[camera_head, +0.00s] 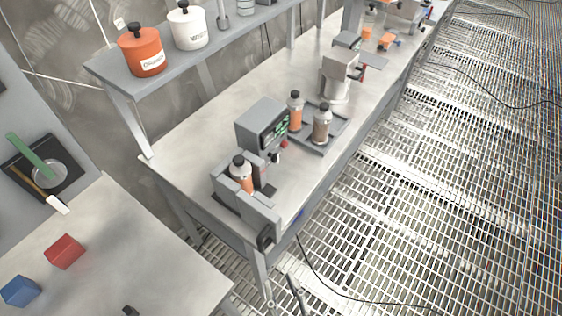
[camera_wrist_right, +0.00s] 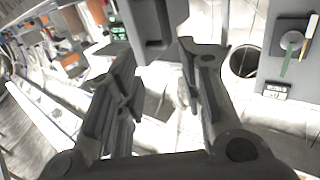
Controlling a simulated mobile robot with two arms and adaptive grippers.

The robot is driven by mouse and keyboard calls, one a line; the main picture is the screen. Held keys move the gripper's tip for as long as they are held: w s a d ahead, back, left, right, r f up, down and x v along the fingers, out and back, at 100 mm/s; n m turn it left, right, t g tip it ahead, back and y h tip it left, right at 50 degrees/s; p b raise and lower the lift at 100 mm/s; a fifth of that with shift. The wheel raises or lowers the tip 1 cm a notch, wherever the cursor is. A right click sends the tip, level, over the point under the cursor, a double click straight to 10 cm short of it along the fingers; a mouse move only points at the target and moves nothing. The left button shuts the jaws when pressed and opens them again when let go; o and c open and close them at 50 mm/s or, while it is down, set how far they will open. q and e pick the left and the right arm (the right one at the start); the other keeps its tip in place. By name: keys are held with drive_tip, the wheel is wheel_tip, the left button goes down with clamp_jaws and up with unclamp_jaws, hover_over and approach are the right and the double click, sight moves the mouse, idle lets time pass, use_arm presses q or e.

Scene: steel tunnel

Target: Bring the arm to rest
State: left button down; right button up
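My right gripper (camera_head: 295,293) shows at the bottom edge of the head view, in front of the near end of the long bench and above the grated floor. In the right wrist view its two fingers (camera_wrist_right: 160,60) stand apart with nothing seen between them. A small dark piece at the bottom left edge of the head view is too cut off to identify.
The long bench (camera_head: 188,160) holds a grey device with a display (camera_head: 262,125), bottles on a tray (camera_head: 336,130) and a clamp-like fixture (camera_head: 262,216). A nearer table (camera_head: 130,250) carries a red cube (camera_head: 65,251) and a blue cube (camera_head: 20,291). The grated floor (camera_head: 420,200) is open, with cables.

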drive_tip(key=shift+f, duration=0.1)
drive_tip(key=s+d+f+g+h+b, duration=0.1)
drive_tip(key=s+d+f+g, duration=0.15)
drive_tip(key=f, duration=0.75)
drive_tip(key=s+d+f+g+h, duration=0.1)
drive_tip(key=d+f+g, duration=0.2)
drive_tip(key=f, duration=0.7)
drive_tip(key=s+d+f+g+b, duration=0.1)
drive_tip(key=s+d+f+g, duration=0.15)
drive_tip(key=f, duration=0.65)
drive_tip(key=s+d+f+m+g+h+b, duration=0.1)
drive_tip(key=s+d+f+g+h, duration=0.3)
drive_tip(key=s+d+f+g, duration=0.3)
drive_tip(key=s+d+f, duration=0.5)
drive_tip(key=d+f, duration=0.3)
drive_tip(key=shift+s+d+f+m+g+b, duration=0.2)
drive_tip(key=shift+s+m+g+b, duration=0.1)
drive_tip(key=shift+g, duration=0.1)
